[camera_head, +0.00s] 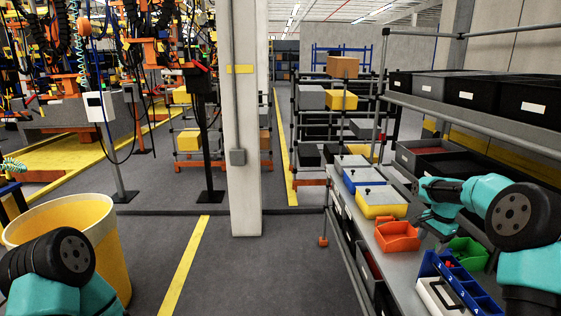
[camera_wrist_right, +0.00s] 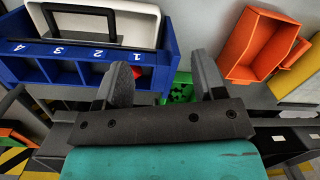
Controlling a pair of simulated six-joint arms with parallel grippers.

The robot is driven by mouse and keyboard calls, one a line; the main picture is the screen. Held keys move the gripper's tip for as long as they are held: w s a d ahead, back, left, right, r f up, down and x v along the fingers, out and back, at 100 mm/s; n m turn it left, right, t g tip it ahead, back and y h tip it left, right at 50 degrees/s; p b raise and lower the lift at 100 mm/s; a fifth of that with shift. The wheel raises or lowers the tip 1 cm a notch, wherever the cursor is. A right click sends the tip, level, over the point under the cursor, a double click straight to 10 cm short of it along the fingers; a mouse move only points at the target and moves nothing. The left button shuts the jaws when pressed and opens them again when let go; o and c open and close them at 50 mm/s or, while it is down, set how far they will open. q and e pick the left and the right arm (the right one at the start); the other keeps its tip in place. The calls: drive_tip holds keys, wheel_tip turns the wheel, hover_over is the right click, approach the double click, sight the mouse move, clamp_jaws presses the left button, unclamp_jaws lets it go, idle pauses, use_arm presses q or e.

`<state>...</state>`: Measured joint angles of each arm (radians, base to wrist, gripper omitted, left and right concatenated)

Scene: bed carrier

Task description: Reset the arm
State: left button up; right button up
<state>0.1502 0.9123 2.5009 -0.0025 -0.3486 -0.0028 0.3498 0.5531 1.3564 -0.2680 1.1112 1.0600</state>
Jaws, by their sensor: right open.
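My right arm, teal and black, reaches over the grey shelf at the right of the head view. My right gripper (camera_wrist_right: 163,80) is open in the wrist view, with two dark fingers apart and nothing held between them. A green bin (camera_wrist_right: 182,88) shows below and behind the fingers; it also shows in the head view (camera_head: 470,250). A blue carrier (camera_wrist_right: 65,72) with numbered compartments lies beside the left finger. It also shows in the head view (camera_head: 479,292). My left arm shows only in part at the bottom left, and its gripper is out of the picture.
An orange bin (camera_head: 398,238) stands on the shelf, with yellow (camera_head: 380,203) and blue (camera_head: 362,176) lidded boxes behind it. Black crates (camera_head: 465,92) line the upper shelf rail. A yellow barrel (camera_head: 85,230) stands near my left arm. The floor between is clear.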

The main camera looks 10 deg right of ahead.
drive_tip(key=s+a+f+n+y, duration=0.1)
drive_tip(key=s+a+f+n, duration=0.15)
drive_tip(key=a+f, duration=0.85)
drive_tip(key=s+a+f+n+y, duration=0.15)
drive_tip(key=a+f+n, duration=0.25)
drive_tip(key=a+f, duration=0.65)
drive_tip(key=s+a+f+n, duration=0.2)
drive_tip(key=s+a+f, duration=0.2)
drive_tip(key=s, duration=0.3)
drive_tip(key=s+a+f+n, duration=0.2)
drive_tip(key=s+a+f, duration=0.1)
drive_tip(key=s, duration=0.4)
drive_tip(key=s+a+f+n, duration=0.2)
drive_tip(key=s+a+f, duration=0.2)
drive_tip(key=s+a, duration=0.2)
drive_tip(key=shift+s+f+n, duration=0.3)
drive_tip(key=shift+s+n, duration=0.05)
drive_tip(key=shift+s, duration=0.7)
